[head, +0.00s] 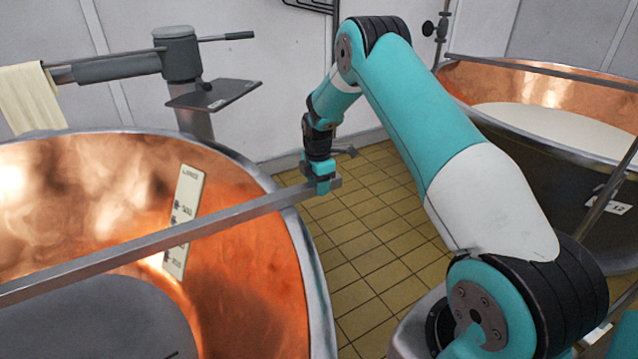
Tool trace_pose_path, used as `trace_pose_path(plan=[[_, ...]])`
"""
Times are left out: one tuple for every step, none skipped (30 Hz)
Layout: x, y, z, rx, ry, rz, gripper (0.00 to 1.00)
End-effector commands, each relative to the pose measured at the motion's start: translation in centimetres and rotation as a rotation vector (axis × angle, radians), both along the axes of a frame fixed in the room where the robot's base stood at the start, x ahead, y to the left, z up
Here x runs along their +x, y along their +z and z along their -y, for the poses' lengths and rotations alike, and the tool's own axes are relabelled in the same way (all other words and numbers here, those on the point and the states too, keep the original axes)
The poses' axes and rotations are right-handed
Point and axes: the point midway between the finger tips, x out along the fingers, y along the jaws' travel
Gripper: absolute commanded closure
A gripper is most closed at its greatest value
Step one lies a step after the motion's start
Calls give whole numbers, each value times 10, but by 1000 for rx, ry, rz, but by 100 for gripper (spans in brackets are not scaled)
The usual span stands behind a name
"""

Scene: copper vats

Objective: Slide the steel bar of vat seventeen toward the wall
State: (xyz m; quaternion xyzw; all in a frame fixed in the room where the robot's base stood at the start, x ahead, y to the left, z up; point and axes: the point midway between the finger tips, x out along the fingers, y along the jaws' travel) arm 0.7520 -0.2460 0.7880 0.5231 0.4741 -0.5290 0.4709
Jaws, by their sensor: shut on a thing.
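A square steel bar (180,232) lies across the rim of the copper vat (250,255) on the left. Its right end sticks out past the rim over the tiled floor. My gripper (323,184) is shut on the bar at this outer end, pointing down from above. The bar's left end runs out of the picture. A white scale plate (184,215) is on the vat's inner wall behind the bar. I see no number seventeen on this vat. The pale wall (265,110) stands behind the vat.
A grey post with a crank handle and small plate (213,94) stands behind the vat, with a cloth (30,98) hanging at its left. A second copper vat (545,95) with pale contents and its own bar is at right. Yellow tiled floor (370,235) lies between the vats.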

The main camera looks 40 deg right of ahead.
Motion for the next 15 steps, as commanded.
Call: trace_pose_path(plan=[[5, 2, -6, 6, 12, 16, 100], [5, 2, -5, 6, 11, 17, 100], [5, 2, -4, 6, 9, 18, 100], [5, 2, -3, 6, 9, 19, 100], [6, 2, -3, 5, 8, 20, 100], [6, 2, -2, 5, 7, 22, 100], [6, 2, -2, 5, 7, 23, 100], [6, 3, -1, 5, 6, 23, 100], [6, 3, -1, 5, 6, 24, 100], [6, 3, 0, 5, 5, 24, 100], [6, 3, 0, 4, 5, 25, 57], [6, 3, 0, 4, 5, 25, 48], [6, 3, 1, 3, 4, 24, 41], [5, 3, 1, 4, 3, 24, 36], [5, 3, 2, 4, 2, 22, 36]])
